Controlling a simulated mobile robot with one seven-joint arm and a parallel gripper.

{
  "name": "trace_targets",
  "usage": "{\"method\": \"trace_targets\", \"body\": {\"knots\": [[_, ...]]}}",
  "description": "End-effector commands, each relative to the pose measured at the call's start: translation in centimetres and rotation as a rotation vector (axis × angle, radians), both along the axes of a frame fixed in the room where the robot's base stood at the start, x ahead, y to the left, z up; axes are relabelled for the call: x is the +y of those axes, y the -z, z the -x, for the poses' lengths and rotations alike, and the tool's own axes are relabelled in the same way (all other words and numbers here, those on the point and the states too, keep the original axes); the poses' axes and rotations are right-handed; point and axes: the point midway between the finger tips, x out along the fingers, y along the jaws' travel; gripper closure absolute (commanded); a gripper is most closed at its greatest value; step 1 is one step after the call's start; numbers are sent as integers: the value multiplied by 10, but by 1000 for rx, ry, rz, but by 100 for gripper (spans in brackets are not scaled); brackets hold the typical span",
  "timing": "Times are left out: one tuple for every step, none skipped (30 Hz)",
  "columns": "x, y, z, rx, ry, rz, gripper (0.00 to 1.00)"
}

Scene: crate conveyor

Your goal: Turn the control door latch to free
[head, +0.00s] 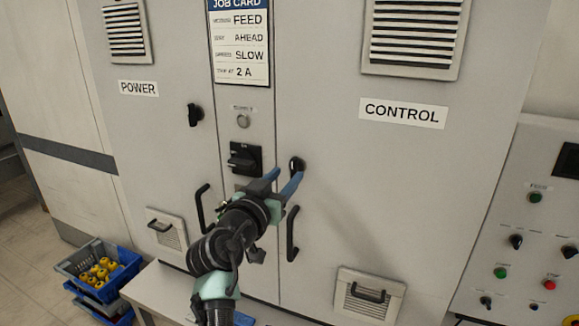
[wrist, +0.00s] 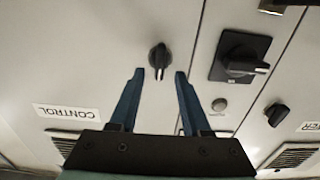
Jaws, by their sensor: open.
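The control door latch (head: 297,164) is a small black knob on the left edge of the grey control door (head: 400,190). In the wrist view, which is upside down, the latch (wrist: 159,56) has a pale line on its lower end. My gripper (head: 285,178) is open, its blue fingers pointing at the latch. The CONTROL label (head: 403,113) is to the right of the latch in the head view.
A black rotary switch (head: 245,158) on the middle panel is close left of my gripper. Door handles (head: 292,233) (head: 202,208) stick out below. The power door latch (head: 194,115) is further left. A control panel (head: 530,235) stands at right, a blue crate (head: 75,268) at lower left.

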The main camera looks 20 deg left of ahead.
Motion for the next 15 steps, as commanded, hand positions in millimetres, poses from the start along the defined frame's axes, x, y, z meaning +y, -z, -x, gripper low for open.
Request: {"method": "trace_targets", "body": {"knots": [[-1,-2,-7,1,1,1,52],[-1,-2,-10,0,2,0,52],[-1,-2,-14,0,3,1,52],[-2,-1,-17,0,3,2,52],[-2,-2,-19,-1,2,1,52],[-2,-1,-22,0,2,0,52],[-2,-1,-23,0,2,0,52],[-2,-1,-25,0,2,0,52],[-2,0,-27,1,1,1,52],[-2,0,-27,1,1,0,52],[-2,0,-28,0,1,0,52],[-1,0,-29,-1,0,0,52],[-1,0,-29,-1,0,0,52],[-1,0,-29,-1,0,0,52],[-1,0,-29,-1,0,0,52]]}}
